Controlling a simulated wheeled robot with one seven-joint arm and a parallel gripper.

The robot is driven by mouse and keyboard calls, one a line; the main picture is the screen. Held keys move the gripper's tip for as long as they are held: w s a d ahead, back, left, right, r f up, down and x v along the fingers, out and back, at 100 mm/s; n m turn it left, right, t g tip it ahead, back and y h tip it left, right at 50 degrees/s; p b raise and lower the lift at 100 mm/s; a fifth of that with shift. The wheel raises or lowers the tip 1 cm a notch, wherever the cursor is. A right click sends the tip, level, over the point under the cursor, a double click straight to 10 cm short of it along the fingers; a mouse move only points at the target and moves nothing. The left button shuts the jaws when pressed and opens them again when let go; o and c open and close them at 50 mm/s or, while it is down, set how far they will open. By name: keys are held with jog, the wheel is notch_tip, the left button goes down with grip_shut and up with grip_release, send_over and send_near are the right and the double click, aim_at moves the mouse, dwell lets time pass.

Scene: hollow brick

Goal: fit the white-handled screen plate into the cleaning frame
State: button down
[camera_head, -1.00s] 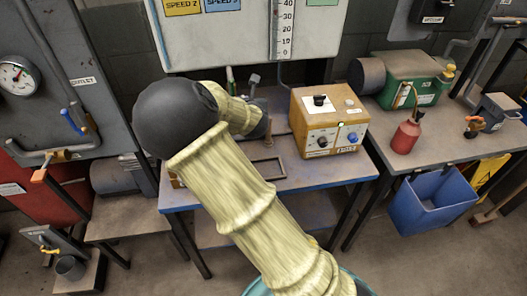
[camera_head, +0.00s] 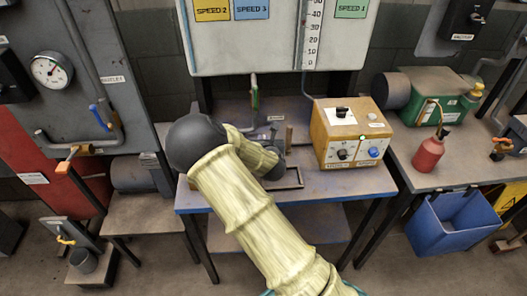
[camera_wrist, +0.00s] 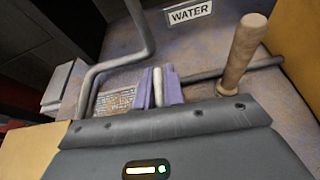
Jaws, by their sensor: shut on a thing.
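My gripper (camera_wrist: 161,88) shows in the wrist view as two purple fingers closed on a slim white handle (camera_wrist: 158,88). The plate below the handle is mostly hidden by the dark grey gripper body. A brownish patterned panel (camera_wrist: 115,101) shows just left of the fingers; I cannot tell whether it is the screen. In the head view my arm hides the fingers and the plate. A thin dark rectangular frame (camera_head: 299,183) lies on the blue-edged table right of my wrist, partly covered by the arm; I cannot tell whether it is the cleaning frame.
In the head view a wooden control box (camera_head: 350,132) stands right of the frame.

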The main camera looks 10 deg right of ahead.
jog(key=shift+w+f, duration=0.1)
jog(key=shift+f, duration=0.35)
jog(key=shift+w+a, duration=0.1)
jog(key=shift+d+f, duration=0.1)
jog(key=shift+d, duration=0.1)
jog(key=f, duration=0.4)
jog(key=shift+s+a+f, duration=0.15)
jog(key=shift+s+a, duration=0.05)
jog(key=shift+a, duration=0.1)
jog(key=c, duration=1.5)
grip_release()
jog(key=shift+d, duration=0.2)
